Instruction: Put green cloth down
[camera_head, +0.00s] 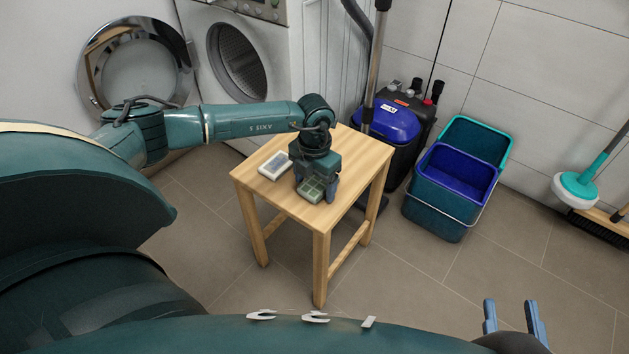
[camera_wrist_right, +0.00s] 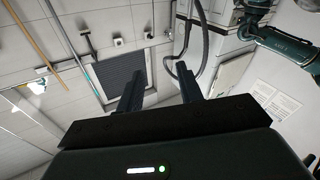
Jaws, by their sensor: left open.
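The green cloth (camera_head: 312,190), a small folded square, lies on the wooden table (camera_head: 345,190) near its middle. My left gripper (camera_head: 316,187) points down at it from above. Its fingers are open, one on each side of the cloth, and the gripper body hides the cloth's far part. I cannot tell whether a finger touches the cloth. My right gripper (camera_head: 515,318) is low at the right of the head view. In the right wrist view its fingers (camera_wrist_right: 160,95) are apart with nothing between them.
A small white folded item (camera_head: 275,164) lies on the table left of my left gripper. A washing machine with its round door (camera_head: 137,68) open stands behind. A blue and black vacuum cleaner (camera_head: 390,122) and teal and blue buckets (camera_head: 455,180) stand right of the table. The front floor is clear.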

